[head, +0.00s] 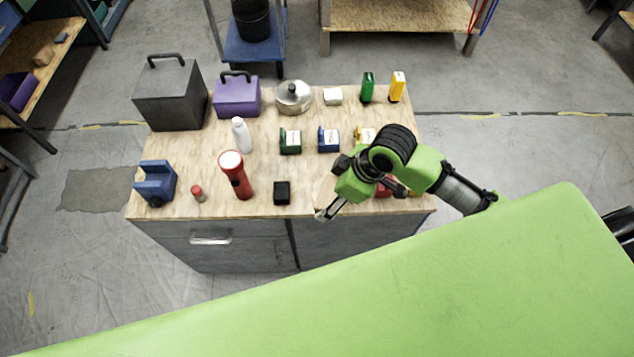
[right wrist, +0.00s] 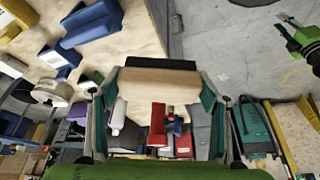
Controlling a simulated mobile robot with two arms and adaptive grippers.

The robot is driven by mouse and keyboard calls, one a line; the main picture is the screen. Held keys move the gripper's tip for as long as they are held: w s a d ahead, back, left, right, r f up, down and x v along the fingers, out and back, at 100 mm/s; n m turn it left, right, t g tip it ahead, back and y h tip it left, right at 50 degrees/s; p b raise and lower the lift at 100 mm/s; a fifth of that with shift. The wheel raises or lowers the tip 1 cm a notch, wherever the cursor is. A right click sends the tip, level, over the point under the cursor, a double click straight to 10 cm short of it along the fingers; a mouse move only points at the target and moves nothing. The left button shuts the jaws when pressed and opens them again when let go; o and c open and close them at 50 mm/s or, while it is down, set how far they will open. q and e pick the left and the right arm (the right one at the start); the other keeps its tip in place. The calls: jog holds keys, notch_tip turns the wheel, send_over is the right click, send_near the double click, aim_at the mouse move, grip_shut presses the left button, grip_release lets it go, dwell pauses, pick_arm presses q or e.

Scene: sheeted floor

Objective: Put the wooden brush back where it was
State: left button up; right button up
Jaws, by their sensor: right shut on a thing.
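The wooden brush (right wrist: 160,80) shows in the right wrist view as a tan wooden block with a dark strip along its top edge. It spans the space between the fingers of my right gripper (right wrist: 165,100), which is shut on it. In the head view my right gripper (head: 328,212) is over the front edge of the wooden-topped workbench (head: 220,208), right of the black box. The brush is hard to make out there, against the similar wood colour.
A black box (head: 282,193), red flashlight (head: 236,175), red-capped item (head: 198,193) and blue object (head: 155,184) stand along the front. Green (head: 290,141) and blue (head: 328,139) boxes stand mid-bench. A grey case (head: 170,95), purple case (head: 237,98) and metal pot (head: 293,96) stand behind.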

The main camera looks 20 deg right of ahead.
jog(key=w, duration=0.1)
jog(key=w+f, duration=0.1)
jog(key=w, duration=0.1)
jog(key=w+f, duration=0.1)
jog(key=w, duration=0.1)
jog(key=shift+w+a+f+p, duration=0.2)
jog(key=shift+a+p, duration=0.05)
jog(key=shift+p, duration=0.1)
send_over(312, 189)
jog(key=s+d, duration=0.1)
jog(key=s, duration=0.1)
notch_tip(312, 189, down, 4)
jog(key=shift+w+f, duration=0.15)
jog(key=shift+f, duration=0.05)
jog(key=shift+w+f, duration=0.5)
jog(key=shift+f, duration=1.65)
pick_arm(q)
jog(key=shift+w+a+r, duration=0.4)
jog(key=shift+a+r, duration=0.1)
jog(key=shift+r, duration=0.2)
pick_arm(e)
jog(key=shift+d, duration=0.1)
pick_arm(q)
jog(key=shift+f, duration=0.1)
pick_arm(e)
jog(key=shift+f, duration=0.1)
jog(key=o, duration=1)
